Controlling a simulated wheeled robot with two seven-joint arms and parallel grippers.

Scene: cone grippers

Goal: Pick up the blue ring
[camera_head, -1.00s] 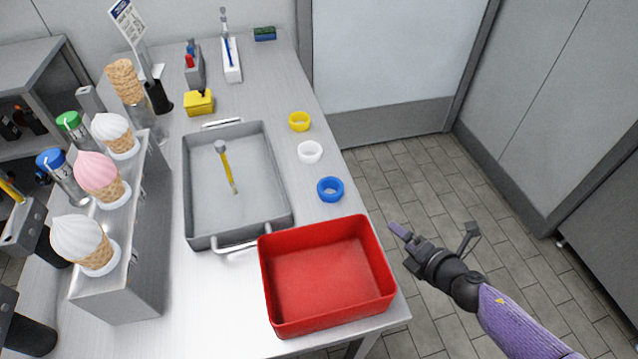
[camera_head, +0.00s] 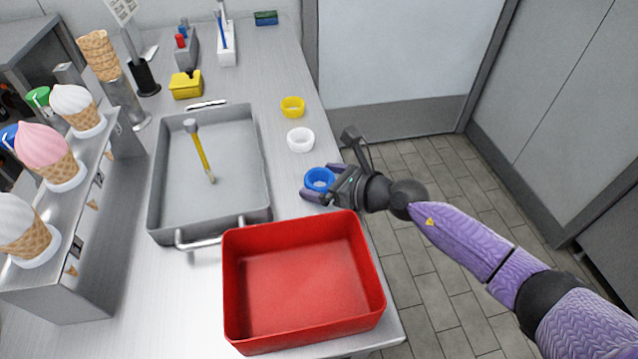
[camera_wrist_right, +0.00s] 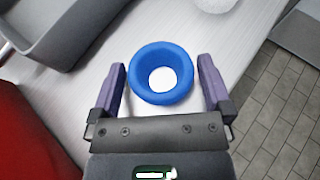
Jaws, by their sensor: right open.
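The blue ring (camera_head: 319,179) lies on the metal table near its right edge, just behind the red bin. My right gripper (camera_head: 318,182) has come in from the right, with its fingers on either side of the ring. In the right wrist view the blue ring (camera_wrist_right: 161,74) sits between the two purple fingertips of my open right gripper (camera_wrist_right: 163,78). A gap shows on each side of the ring, so the fingers look apart from it. My left gripper is not in the head view.
The red bin (camera_head: 232,290) stands just in front of the ring. A grey tray (camera_head: 165,205) with a yellow-handled tool (camera_head: 202,155) is to the left. A white ring (camera_head: 300,139) and a yellow ring (camera_head: 292,107) lie behind. An ice cream stand (camera_head: 95,235) is at far left.

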